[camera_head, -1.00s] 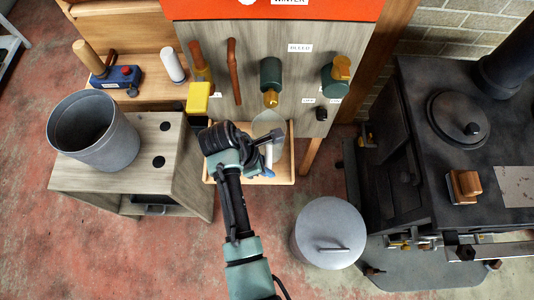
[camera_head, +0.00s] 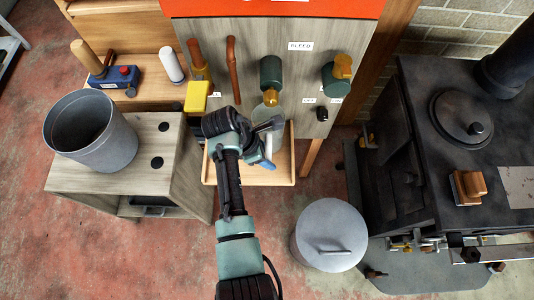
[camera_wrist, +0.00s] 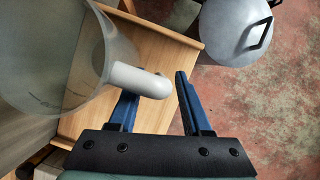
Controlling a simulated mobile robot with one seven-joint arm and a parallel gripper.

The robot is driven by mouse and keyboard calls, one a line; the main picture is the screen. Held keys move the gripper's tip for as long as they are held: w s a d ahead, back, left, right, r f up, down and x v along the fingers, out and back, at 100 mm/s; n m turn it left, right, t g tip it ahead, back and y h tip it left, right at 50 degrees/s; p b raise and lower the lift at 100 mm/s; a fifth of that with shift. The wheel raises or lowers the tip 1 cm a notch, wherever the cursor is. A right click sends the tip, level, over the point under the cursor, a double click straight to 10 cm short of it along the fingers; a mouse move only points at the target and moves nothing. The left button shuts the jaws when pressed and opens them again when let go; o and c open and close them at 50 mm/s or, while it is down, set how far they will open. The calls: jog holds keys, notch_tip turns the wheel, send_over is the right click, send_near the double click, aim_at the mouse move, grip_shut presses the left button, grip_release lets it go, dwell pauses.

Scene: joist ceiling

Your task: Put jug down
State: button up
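The jug is a clear, see-through vessel (camera_wrist: 65,55) at the left of the wrist view, with a pale rounded handle (camera_wrist: 142,80) sticking out to the right. In the head view the jug (camera_head: 279,112) shows in part below the green and yellow tap, at the wooden tray; my arm hides some of it. My gripper (camera_wrist: 157,85) has its two blue fingers apart. The handle's end overlaps the left finger in the picture and is clear of the right one. In the head view my gripper (camera_head: 262,158) is over the tray, partly hidden by my wrist.
The wooden tray (camera_head: 290,178) juts from the panel, which carries taps and handles. A grey lidded drum (camera_head: 318,225) stands on the floor at right, near a black stove (camera_head: 460,150). A metal bucket (camera_head: 105,145) stands on the cabinet at left.

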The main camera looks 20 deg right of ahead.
jog(key=p+v, duration=0.2)
jog(key=v, duration=1)
jog(key=shift+r+p, duration=0.2)
jog(key=shift+p, duration=0.1)
